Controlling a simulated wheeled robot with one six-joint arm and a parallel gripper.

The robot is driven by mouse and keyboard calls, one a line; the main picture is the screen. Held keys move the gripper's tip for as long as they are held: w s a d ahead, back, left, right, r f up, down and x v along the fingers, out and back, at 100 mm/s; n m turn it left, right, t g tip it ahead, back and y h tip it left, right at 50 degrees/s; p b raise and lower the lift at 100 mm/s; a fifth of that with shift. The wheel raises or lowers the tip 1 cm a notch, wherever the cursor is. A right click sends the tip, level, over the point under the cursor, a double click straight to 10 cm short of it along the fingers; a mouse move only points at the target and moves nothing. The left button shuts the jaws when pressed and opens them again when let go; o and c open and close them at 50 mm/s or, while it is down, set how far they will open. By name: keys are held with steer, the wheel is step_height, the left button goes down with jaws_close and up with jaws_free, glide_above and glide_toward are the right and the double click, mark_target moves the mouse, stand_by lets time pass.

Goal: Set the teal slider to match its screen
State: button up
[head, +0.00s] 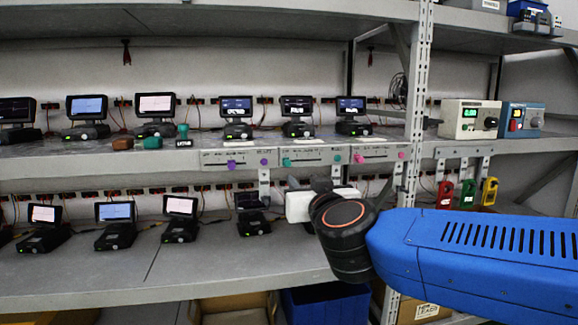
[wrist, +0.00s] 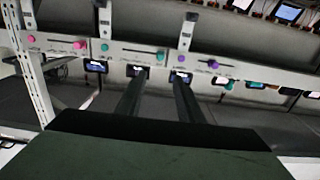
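The teal slider knob (head: 287,161) sits near the left end of its track on the middle front panel (head: 312,156) in the head view. It also shows in the wrist view (wrist: 160,56), where the picture is turned over. A round teal knob (head: 337,157) is at the panel's right end. The screen (head: 298,105) above this panel is lit, but its reading is too small to make out. My gripper (wrist: 160,76) is open and empty, its two dark fingers apart and pointing toward the shelf edge. In the head view my wrist is below the panels and largely hides the fingers.
A purple slider (head: 231,164) is on the left panel and a pink slider (head: 359,157) on the right one. Several devices stand on both shelves. A perforated upright (head: 415,100) stands right of the panels. A lower-shelf device (head: 251,215) is left of my wrist.

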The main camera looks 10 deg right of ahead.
mark_target(288, 163)
steer(key=w, duration=1.7)
steer(key=shift+d, duration=0.3)
jaws_close()
